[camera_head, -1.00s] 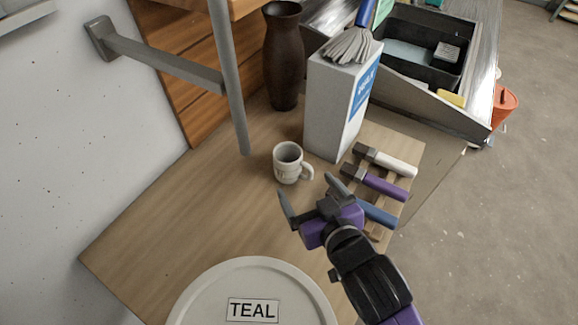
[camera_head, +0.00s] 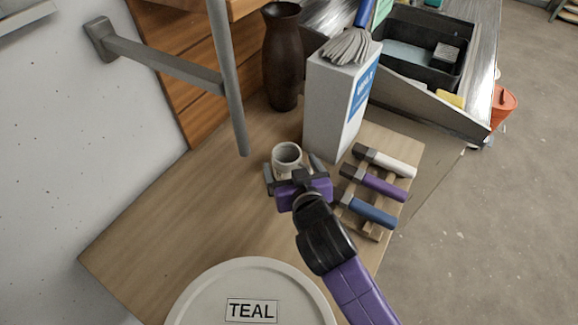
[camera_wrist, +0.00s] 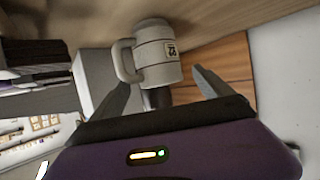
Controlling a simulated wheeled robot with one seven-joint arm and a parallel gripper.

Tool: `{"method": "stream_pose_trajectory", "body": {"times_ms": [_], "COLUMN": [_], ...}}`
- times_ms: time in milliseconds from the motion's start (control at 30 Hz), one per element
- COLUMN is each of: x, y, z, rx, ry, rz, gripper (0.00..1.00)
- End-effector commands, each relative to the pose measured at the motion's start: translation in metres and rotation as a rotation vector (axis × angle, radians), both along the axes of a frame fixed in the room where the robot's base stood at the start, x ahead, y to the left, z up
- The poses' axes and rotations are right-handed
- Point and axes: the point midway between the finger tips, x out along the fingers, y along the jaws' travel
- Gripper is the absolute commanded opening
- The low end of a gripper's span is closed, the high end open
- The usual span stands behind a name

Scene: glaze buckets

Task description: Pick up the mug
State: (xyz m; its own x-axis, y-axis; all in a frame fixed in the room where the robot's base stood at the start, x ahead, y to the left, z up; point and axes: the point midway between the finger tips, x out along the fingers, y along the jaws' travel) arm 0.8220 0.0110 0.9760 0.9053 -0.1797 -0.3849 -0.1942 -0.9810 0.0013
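A small off-white mug (camera_head: 286,155) stands upright on the wooden tabletop, partly hidden by my gripper in the head view. My gripper (camera_head: 291,170) is open, with its fingers on either side of the mug's near part. In the wrist view the mug (camera_wrist: 157,55) shows a small dark-marked label and its handle on the left. The open fingers of my gripper (camera_wrist: 165,88) reach toward it, one at the left near the handle and one at the right. I cannot tell whether either finger touches the mug.
A white box (camera_head: 334,105) stands close behind the mug, right of a dark brown vase (camera_head: 283,60). A wooden rack (camera_head: 362,228) with several handled tools is to the right. A grey post (camera_head: 228,90) rises at the left. A lid marked TEAL (camera_head: 250,275) is in front.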

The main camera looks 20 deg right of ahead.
Motion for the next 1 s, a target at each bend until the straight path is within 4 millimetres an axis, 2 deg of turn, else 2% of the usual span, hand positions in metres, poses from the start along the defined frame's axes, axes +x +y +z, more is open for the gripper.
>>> {"method": "stream_pose_trajectory", "body": {"times_ms": [33, 267, 500, 600, 900, 1000], "x": [0.007, 0.02, 0.053, 0.061, 0.065, 0.065], "y": [-0.001, -0.004, -0.011, -0.013, -0.013, -0.013], "z": [0.001, -0.004, -0.018, -0.022, -0.024, -0.024], "rx": [0.001, 0.001, 0.001, 0.001, 0.001, 0.001], "ry": [-0.003, -0.002, -0.002, -0.002, -0.003, -0.003], "rz": [-0.001, -0.002, -0.003, -0.002, -0.001, -0.001], "gripper": [0.89, 0.89, 0.89, 0.89, 0.89, 0.71]}}
